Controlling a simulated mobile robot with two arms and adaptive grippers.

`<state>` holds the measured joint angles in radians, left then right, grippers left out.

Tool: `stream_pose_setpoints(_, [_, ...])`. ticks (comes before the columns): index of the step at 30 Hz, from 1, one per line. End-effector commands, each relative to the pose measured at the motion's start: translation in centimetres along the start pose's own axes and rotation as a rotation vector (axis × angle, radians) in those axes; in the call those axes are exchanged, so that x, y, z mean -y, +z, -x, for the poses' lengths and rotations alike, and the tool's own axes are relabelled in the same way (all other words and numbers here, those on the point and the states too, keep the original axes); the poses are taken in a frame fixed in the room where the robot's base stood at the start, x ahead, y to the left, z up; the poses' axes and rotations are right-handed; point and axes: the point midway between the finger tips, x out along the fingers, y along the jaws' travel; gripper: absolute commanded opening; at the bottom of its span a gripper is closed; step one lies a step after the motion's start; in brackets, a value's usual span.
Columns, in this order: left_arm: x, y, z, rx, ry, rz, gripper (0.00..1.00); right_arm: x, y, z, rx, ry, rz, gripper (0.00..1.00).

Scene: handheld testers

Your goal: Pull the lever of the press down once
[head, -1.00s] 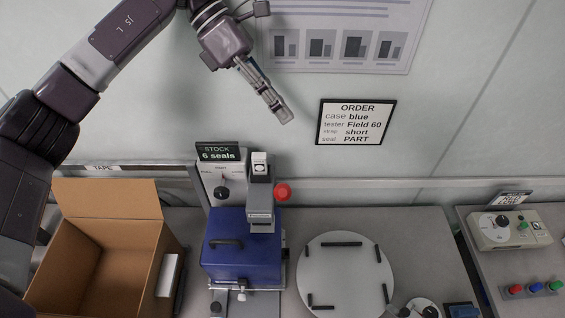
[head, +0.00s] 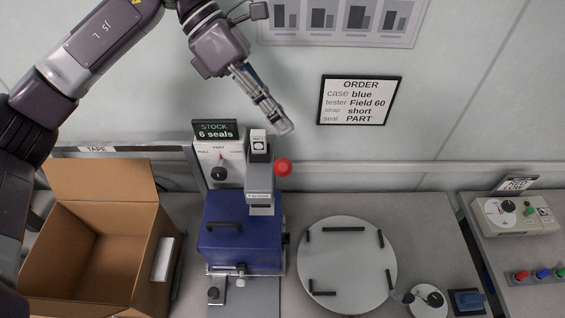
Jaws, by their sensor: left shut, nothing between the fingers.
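The press (head: 259,180) is a grey head standing at the back of the bench. Its lever ends in a red ball knob (head: 283,167) on the right side of the head. A blue case (head: 235,245) with a dark handle sits under the press head. My left gripper (head: 284,128) is shut and empty. In the picture it shows just above the red knob, apart from it. How far it is from the knob in depth I cannot tell. My right gripper is not in view.
An open cardboard box (head: 75,262) stands at the left. A round white turntable (head: 322,282) with black stops is right of the press. A dial panel (head: 221,160) and a stock sign (head: 215,130) stand behind the case. A second bench with a tester (head: 512,214) is at the right.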

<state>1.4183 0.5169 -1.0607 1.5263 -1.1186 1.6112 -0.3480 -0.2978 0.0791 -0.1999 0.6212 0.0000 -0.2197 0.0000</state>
Motion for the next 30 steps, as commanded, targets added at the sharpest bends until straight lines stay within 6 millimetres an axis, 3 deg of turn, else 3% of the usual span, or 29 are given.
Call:
stream_pose_setpoints(1, [0.1,-0.6,-0.8,0.000,0.000,-0.002,0.00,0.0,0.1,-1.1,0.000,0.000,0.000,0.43])
stream_pose_setpoints(6, [0.8,-1.1,-1.5,0.002,0.000,0.000,0.00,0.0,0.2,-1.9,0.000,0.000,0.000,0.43])
stream_pose_setpoints(30, [1.1,-1.1,-1.6,0.001,0.000,0.000,0.00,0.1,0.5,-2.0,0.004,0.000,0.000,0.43])
